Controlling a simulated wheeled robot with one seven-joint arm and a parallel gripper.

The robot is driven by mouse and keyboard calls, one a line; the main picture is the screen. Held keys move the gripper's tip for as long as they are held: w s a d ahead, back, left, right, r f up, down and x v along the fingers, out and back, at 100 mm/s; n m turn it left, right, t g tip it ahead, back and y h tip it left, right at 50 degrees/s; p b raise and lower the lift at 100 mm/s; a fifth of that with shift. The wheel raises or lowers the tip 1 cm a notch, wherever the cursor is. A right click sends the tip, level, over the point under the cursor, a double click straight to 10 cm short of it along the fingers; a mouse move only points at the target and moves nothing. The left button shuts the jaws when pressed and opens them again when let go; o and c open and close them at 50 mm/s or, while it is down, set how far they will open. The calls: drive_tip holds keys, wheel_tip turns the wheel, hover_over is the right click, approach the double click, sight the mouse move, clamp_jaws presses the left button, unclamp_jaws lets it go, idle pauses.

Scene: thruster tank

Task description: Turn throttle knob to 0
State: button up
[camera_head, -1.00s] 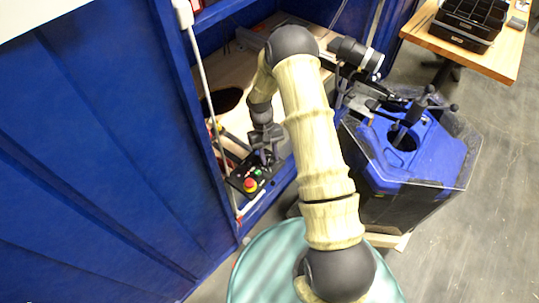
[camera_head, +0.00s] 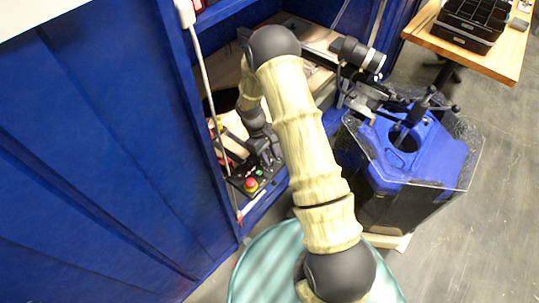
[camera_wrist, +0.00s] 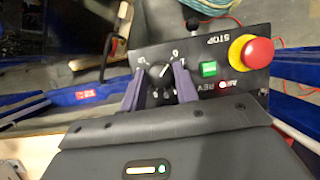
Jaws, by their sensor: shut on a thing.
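The throttle knob (camera_wrist: 160,71) is a small dark knob with a white pointer mark on the black control panel (camera_wrist: 215,62). White dial marks, including a 0, show at the panel's far edge above the knob. My gripper (camera_wrist: 157,82) has one finger on each side of the knob and is shut on it. In the head view my gripper (camera_head: 262,156) is over the panel, at the shelf's front edge, and hides the knob there.
A red stop button (camera_wrist: 257,53) with a yellow collar and a green button (camera_wrist: 208,69) sit right of the knob. A small black-tipped lever (camera_wrist: 194,25) stands behind. The blue cabinet wall (camera_head: 100,150) is left; a blue tank (camera_head: 425,150) is right.

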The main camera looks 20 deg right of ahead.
drive_tip(key=o, duration=1)
drive_tip(key=shift+r, duration=0.1)
drive_tip(key=b+v, duration=0.1)
drive_tip(key=v, duration=1.6)
drive_tip(key=shift+a+r, duration=0.1)
drive_tip(key=shift+a, duration=0.05)
drive_tip(key=shift+r, duration=0.1)
